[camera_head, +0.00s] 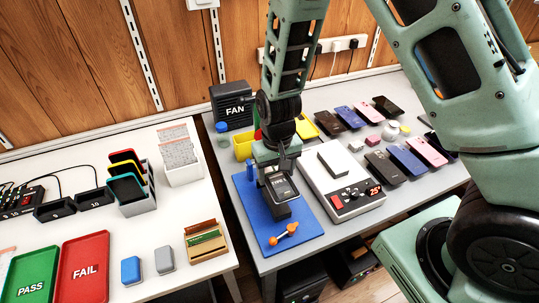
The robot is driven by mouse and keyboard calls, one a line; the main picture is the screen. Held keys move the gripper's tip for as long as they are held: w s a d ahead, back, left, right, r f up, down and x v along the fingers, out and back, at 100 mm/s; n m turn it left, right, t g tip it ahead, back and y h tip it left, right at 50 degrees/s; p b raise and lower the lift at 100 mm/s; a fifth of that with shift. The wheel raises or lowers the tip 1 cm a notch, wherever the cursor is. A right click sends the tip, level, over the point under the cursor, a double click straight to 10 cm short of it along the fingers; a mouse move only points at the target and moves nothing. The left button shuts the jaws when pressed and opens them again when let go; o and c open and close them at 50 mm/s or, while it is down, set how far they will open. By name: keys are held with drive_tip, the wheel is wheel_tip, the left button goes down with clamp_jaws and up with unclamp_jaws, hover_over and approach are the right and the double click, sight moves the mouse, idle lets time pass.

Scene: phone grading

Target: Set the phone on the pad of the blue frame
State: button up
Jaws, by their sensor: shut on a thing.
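My gripper (280,165) reaches down from above over the blue mat (252,215) on the grey table. It is shut on a dark phone (283,188) with a pale outline, held tilted with its face partly towards the camera. The phone is just above or against a black block (275,212) on the mat; I cannot tell whether they touch.
A white device (345,190) with a red display stands right of the mat. An orange tool (284,234) lies on the mat's front. Behind are a yellow bin (243,146) and a fan box (232,106). Several phones lie at right. The white table holds PASS and FAIL trays (82,268).

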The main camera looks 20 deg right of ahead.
drive_tip(key=shift+f+b, duration=2.8)
drive_tip(key=shift+f, duration=0.45)
drive_tip(key=shift+f+b, duration=0.4)
drive_tip(key=shift+f, duration=0.3)
drive_tip(key=shift+f, duration=0.35)
drive_tip(key=o, duration=1.3)
drive_tip(key=shift+o, duration=0.2)
drive_tip(key=shift+r+p, duration=0.7)
drive_tip(key=shift+p, duration=0.2)
drive_tip(key=shift+r+p, duration=2.9)
drive_tip(key=shift+r, duration=0.5)
